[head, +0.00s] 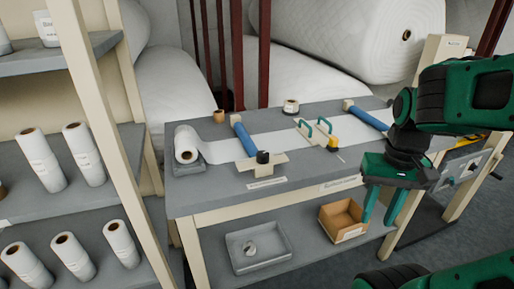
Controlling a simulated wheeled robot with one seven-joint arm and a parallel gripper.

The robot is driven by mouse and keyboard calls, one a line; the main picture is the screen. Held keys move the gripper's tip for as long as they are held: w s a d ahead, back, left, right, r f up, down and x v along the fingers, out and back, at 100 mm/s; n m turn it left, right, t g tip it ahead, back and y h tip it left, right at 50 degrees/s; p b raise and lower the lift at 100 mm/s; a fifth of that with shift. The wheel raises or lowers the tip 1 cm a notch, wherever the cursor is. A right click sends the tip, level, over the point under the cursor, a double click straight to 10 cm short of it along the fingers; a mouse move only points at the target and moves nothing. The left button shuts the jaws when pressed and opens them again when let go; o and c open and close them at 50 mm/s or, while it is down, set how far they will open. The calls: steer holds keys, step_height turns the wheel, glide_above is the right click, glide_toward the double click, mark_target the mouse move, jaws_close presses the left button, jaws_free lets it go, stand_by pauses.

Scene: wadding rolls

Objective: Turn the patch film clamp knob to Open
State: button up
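A black knob (263,157) stands on a beige block (262,165) at the front of the grey bench, beside a blue roller (244,138). A yellow and black knob or part (333,142) sits further right, beside two teal handles (316,127). The labels are too small to read, so I cannot tell which is the patch film clamp knob or how it is set. A white film roll (187,146) feeds film across the bench. My gripper (381,222) hangs in front of the bench's right part, fingers apart and empty, clear of both knobs.
A second blue roller (366,117) lies across the film at the right. A grey tray (258,262) and a cardboard box (343,220) sit on the lower shelf. A rack of white rolls (77,160) stands left. Large padded rolls (350,38) are behind.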

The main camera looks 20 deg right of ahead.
steer(key=shift+o, duration=0.4)
steer(key=shift+s+d, duration=0.1)
steer(key=shift+d, duration=0.2)
steer(key=o, duration=0.4)
steer(key=shift+s+r+m, duration=0.15)
steer(key=shift+r+m, duration=0.15)
steer(key=shift+r, duration=0.4)
steer(key=m, duration=1.2)
glide_toward(263, 153)
step_height(263, 153, down, 9)
steer(key=shift+s+a+r, duration=0.1)
steer(key=shift+a, duration=0.05)
steer(key=shift+c, duration=0.4)
